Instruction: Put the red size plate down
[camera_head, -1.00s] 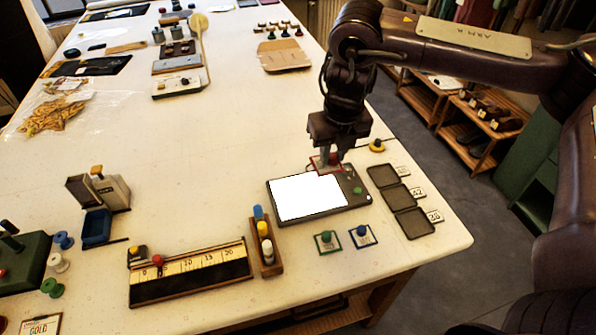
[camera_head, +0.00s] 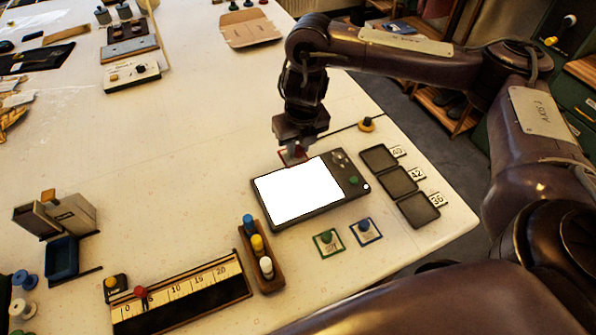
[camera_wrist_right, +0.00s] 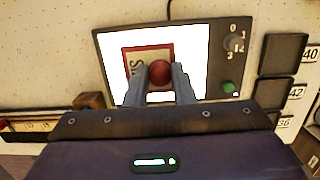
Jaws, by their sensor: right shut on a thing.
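The red size plate (camera_head: 289,156), a small card with a red border and a red knob (camera_wrist_right: 160,73), is at the far edge of the light pad (camera_head: 300,192). My right gripper (camera_head: 294,150) is shut on its knob. In the right wrist view the plate (camera_wrist_right: 130,55) appears over the pad's white screen; whether it touches cannot be told. A green-bordered plate (camera_head: 328,243) and a blue-bordered plate (camera_head: 366,232) lie on the table near the pad. My left gripper is not in view.
Three dark trays labelled 40 (camera_head: 379,158), 42 (camera_head: 398,182) and 36 (camera_head: 419,209) lie right of the pad. A peg rack (camera_head: 266,276) and a ruler board (camera_head: 185,298) are at front left. A yellow knob (camera_head: 366,125) sits behind the pad.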

